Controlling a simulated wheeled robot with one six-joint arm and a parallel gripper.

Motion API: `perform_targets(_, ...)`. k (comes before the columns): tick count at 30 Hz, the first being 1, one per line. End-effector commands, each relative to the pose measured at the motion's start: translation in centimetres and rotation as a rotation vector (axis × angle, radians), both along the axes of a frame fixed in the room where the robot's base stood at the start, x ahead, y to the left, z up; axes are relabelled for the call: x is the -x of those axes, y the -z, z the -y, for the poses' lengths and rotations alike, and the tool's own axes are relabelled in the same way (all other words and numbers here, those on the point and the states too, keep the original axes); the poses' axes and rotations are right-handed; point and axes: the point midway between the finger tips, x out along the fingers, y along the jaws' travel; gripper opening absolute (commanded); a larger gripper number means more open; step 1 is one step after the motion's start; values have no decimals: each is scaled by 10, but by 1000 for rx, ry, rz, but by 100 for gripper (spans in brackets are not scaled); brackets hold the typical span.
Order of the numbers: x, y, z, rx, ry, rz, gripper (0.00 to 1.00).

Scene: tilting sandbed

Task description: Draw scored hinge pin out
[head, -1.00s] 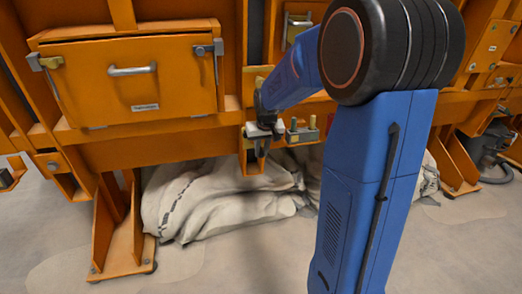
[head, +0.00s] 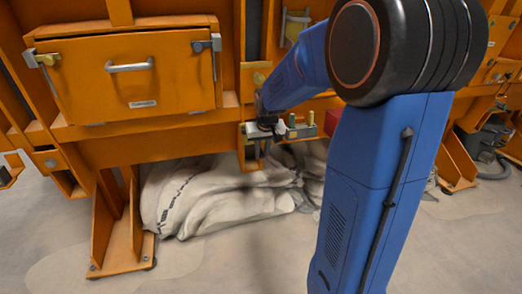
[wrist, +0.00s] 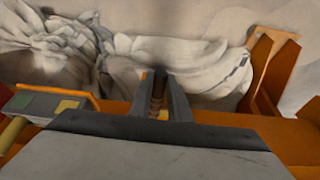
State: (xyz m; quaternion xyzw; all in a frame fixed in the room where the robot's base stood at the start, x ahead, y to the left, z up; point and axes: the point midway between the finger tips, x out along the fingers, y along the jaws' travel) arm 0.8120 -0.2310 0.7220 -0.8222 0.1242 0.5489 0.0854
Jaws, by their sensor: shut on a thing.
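My gripper (head: 262,149) hangs in front of the orange frame, fingers pointing down, beside a small grey tray. In the wrist view its two grey fingers (wrist: 159,100) are shut on a brown, ringed pin (wrist: 157,88), which I take to be the scored hinge pin. The pin is mostly hidden between the fingers. I cannot tell whether its end still sits in a hinge. In the head view the pin is too small and covered to make out.
The grey tray (head: 297,132) holds several small pegs, just right of my gripper. White sacks (head: 220,195) lie on the floor below. An orange handled panel (head: 130,72) is at left. Orange legs (head: 125,225) stand on the floor; open floor lies in front.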

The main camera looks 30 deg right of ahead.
Motion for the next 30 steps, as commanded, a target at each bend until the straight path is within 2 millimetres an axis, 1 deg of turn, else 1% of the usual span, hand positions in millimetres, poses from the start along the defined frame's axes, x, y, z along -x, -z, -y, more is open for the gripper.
perform_targets(14,4,1,-1,0,0,0,0)
perform_targets(27,29,5,-8,0,0,0,0)
perform_targets(30,31,5,-9,0,0,0,0)
